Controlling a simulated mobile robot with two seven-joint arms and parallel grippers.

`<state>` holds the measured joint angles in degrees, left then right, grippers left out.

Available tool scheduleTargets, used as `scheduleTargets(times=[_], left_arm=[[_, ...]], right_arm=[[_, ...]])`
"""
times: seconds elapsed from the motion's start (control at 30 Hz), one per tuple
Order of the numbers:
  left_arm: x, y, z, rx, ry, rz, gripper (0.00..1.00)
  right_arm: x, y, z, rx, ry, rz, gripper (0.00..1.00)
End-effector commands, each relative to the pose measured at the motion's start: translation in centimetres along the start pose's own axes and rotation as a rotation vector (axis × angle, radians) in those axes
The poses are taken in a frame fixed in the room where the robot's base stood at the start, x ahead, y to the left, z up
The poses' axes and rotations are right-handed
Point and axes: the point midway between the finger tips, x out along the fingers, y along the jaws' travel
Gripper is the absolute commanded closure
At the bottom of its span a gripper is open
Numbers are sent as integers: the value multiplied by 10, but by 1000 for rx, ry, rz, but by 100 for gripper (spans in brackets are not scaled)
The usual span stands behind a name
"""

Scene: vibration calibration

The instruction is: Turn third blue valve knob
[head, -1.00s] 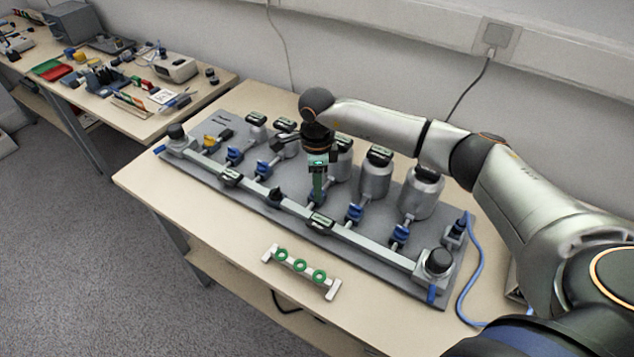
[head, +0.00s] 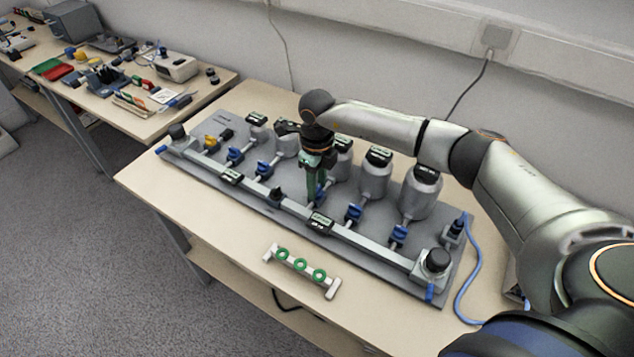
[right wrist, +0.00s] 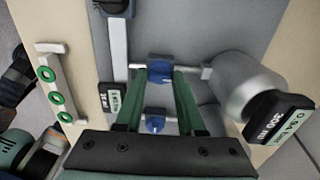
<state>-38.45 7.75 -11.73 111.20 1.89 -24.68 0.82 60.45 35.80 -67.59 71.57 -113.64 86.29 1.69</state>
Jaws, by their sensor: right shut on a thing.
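My right gripper (head: 314,198) reaches down over the middle of the row. Its green fingers are shut on the third blue valve knob (head: 320,195), mostly hidden in the head view. In the right wrist view this knob (right wrist: 160,70) sits between the fingertips (right wrist: 160,76). Another blue knob (right wrist: 155,122) shows farther back, between the fingers. My left gripper is not in view.
Silver canisters (head: 376,178) with displays stand close behind the knobs. A rail (head: 375,246) with a display (head: 319,223) runs in front. A white holder with green rings (head: 301,268) lies on the table's front. A blue cable (head: 470,280) lies at the right.

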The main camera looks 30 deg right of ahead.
Motion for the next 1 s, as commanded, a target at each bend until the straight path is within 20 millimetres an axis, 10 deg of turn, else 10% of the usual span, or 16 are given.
scheduleTargets(times=[0.43,0.47,0.5,0.7,1.0], left_arm=[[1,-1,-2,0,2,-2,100],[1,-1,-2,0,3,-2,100],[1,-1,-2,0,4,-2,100],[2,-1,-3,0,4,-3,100],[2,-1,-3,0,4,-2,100]], right_arm=[[0,0,0,12,-1,0,100],[0,0,0,12,-1,0,60],[0,0,0,12,-1,0,55],[0,0,0,11,-1,0,33],[-2,0,0,10,-1,0,32]])
